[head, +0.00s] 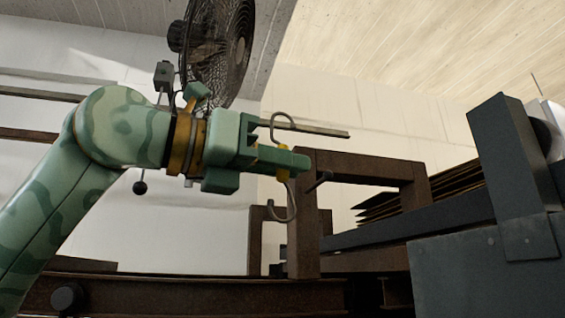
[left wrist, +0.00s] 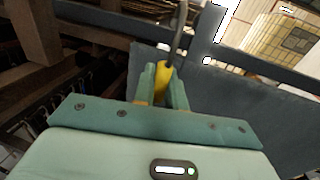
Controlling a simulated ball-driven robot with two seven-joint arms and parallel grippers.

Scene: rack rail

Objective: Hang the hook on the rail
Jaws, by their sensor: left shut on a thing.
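The hook (head: 284,173) is a thin grey metal S-shape with a yellow middle. My left gripper (head: 296,160) is shut on that yellow part, with one curve above the fingers and the other below. In the left wrist view the hook's yellow part (left wrist: 162,77) sits between the fingertips and its metal rod rises beyond. A rusty brown frame (head: 303,235) with an upper bar (head: 365,168) stands just right of the hook in the head view; which bar is the rail I cannot tell for sure. I cannot tell whether the hook touches it. My right gripper is not in view.
A dark peg (head: 319,181) sticks out near the frame's upright. A large grey metal block (head: 470,270) and a dark post (head: 505,150) stand at right. A fan (head: 232,50) is behind, above my arm. A rusty beam (head: 200,296) runs below.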

